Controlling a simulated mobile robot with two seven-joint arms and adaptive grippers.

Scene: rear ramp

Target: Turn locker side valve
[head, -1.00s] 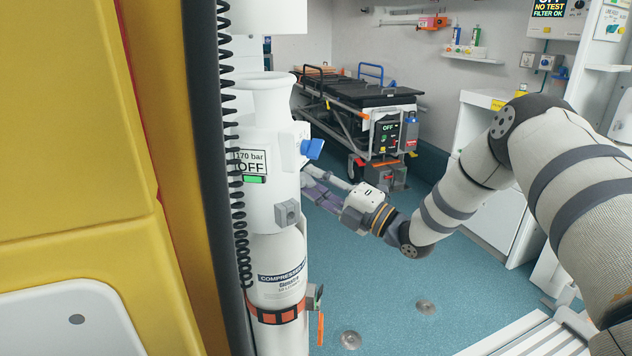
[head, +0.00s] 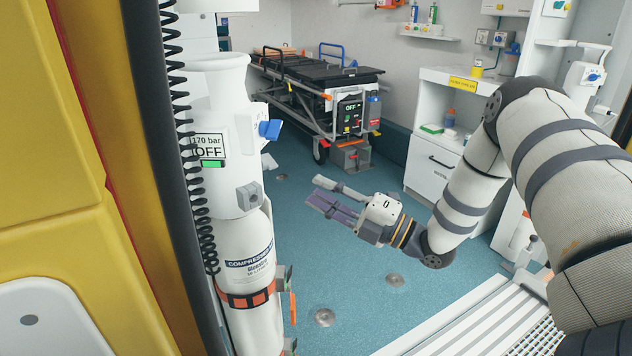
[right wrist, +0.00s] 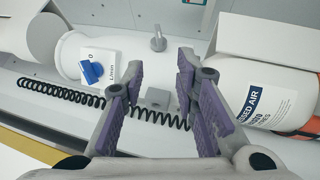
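A white compressed-air cylinder unit (head: 243,250) stands upright at the left in the head view, its label reading "170 bar OFF". A blue valve knob (head: 269,129) sticks out from its right side. In the right wrist view the blue knob (right wrist: 92,72) sits on a white plate, left of the fingers. My right gripper (head: 318,192) is right of the cylinder and lower than the knob, touching neither. In the right wrist view its purple-padded fingers (right wrist: 160,70) are apart with nothing held. My left gripper is not in view.
A black coiled cord (head: 181,110) hangs left of the cylinder beside a yellow panel (head: 55,130). A stretcher (head: 320,80) stands behind. A white cabinet (head: 435,160) is at the right. Blue floor (head: 320,270) lies open between cylinder and cabinet.

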